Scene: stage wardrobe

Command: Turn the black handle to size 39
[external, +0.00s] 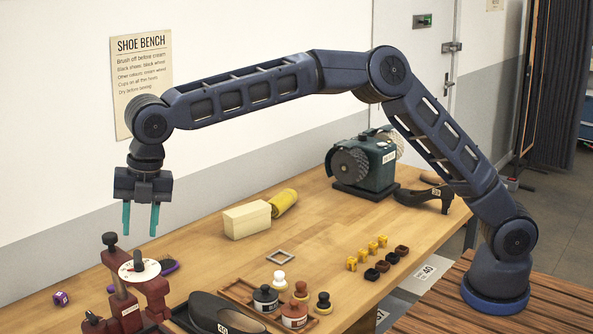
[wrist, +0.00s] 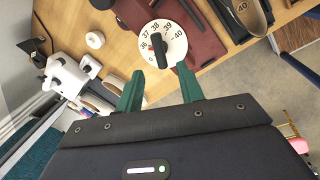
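The black handle (wrist: 158,52) stands on a white round dial (wrist: 176,50) with sizes printed around its edge, 39 and 40 at the upper right. The handle lies nearly upright in the wrist view; its upper end is near 37 and 38, and I cannot tell exactly which it marks. In the external view the handle (external: 139,258) and dial (external: 151,268) sit on a dark red stand (external: 124,306) at the bench's front left. My gripper (external: 140,231) is above the handle, pointing down, open and empty. Its green fingers (wrist: 160,73) are apart, short of the handle.
A dark knob (external: 109,239) rises on a post left of the dial. A black shoe (external: 212,312) and a tray of jars (external: 237,291) are to the right.

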